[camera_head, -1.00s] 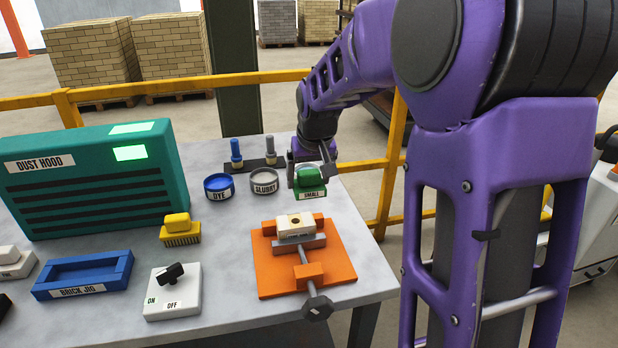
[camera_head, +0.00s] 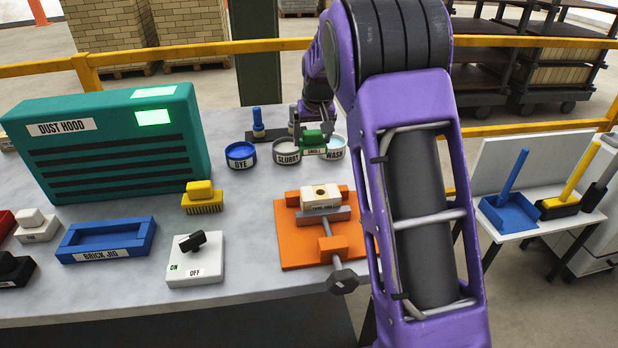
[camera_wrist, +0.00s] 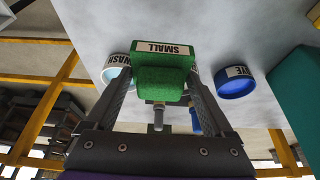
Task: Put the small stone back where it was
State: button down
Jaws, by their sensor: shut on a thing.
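The small stone (camera_head: 314,138) is a green block with a white label reading SMALL. My gripper (camera_head: 311,130) is shut on it at the back of the table, and the stone appears in front of the gap between the SLURRY and WASH cups. In the wrist view the green stone (camera_wrist: 163,77) sits between the two fingers (camera_wrist: 160,85), its label facing up in the picture. Whether it touches the table or a cup is not clear. The grey SLURRY cup (camera_head: 286,153) and the WASH cup (camera_head: 334,150) are partly covered.
A blue DYE cup (camera_head: 241,155) stands left of SLURRY. An orange vise (camera_head: 290,250) clamps a pale brick (camera_head: 321,195) in front. A yellow brush (camera_head: 202,197), switch box (camera_head: 195,260), blue brick jig (camera_head: 105,240) and green dust hood (camera_head: 110,140) stand to the left.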

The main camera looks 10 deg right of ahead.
aim_at(314, 151)
notch_tip(314, 151, down, 10)
jog(key=shift+r+b, duration=0.15)
jog(key=shift+b, duration=0.3)
jog(key=shift+f, duration=0.25)
grip_release()
jog(key=shift+s+r, duration=0.1)
jog(key=shift+r, duration=0.55)
jog(key=p+v, duration=0.1)
jog(key=v, duration=1)
